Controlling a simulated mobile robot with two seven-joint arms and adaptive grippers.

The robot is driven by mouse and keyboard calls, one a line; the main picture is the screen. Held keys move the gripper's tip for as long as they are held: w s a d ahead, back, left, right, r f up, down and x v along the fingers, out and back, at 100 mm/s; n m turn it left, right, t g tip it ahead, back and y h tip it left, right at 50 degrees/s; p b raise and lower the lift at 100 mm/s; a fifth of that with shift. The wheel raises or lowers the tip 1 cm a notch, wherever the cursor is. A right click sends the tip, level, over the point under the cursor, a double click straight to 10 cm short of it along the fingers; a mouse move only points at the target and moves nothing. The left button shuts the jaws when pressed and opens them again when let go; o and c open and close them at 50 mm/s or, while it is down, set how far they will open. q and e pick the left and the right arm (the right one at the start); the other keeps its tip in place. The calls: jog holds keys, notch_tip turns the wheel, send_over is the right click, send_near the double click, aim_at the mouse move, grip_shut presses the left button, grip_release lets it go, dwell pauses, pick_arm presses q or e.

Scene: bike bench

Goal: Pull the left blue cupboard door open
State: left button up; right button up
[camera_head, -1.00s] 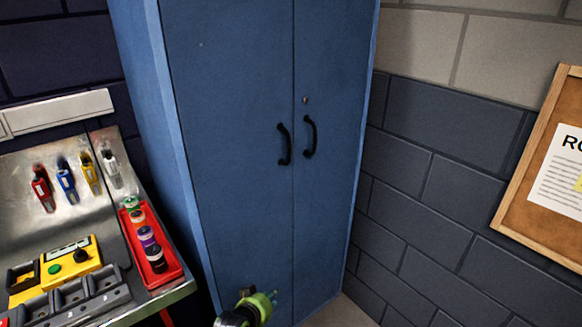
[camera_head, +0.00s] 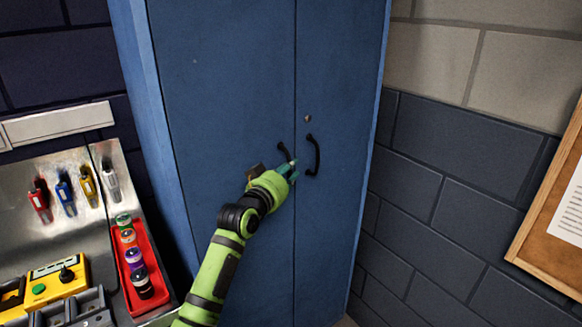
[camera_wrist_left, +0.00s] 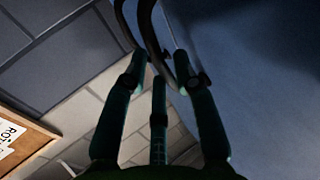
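The left blue cupboard door (camera_head: 222,95) looks closed, level with the right door (camera_head: 340,75). Its black bar handle (camera_head: 283,149) is near the door's right edge, and its lower part is hidden behind my left gripper (camera_head: 290,169). The gripper is right at this handle, with its green arm coming up from below. In the left wrist view the gripper's fingers (camera_wrist_left: 158,70) are spread apart, and a dark curved handle (camera_wrist_left: 153,40) reaches down between their tips. I cannot tell whether they touch it. My right gripper is not in view.
The right door's handle (camera_head: 315,155) is close beside my left fingertips. A workbench with a red tray (camera_head: 121,270) of small bottles and a yellow box (camera_head: 52,288) stands at the left. A brick wall (camera_head: 425,190) and corkboard (camera_head: 545,235) are at the right.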

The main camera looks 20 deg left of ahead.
pick_arm(q)
jog(key=shift+w+d, duration=0.15)
jog(key=shift+w, duration=0.6)
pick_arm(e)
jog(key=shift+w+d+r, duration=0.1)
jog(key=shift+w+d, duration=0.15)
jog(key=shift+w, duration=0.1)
pick_arm(q)
jog(key=shift+c, duration=0.5)
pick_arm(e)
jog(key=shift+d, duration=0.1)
pick_arm(q)
grip_shut()
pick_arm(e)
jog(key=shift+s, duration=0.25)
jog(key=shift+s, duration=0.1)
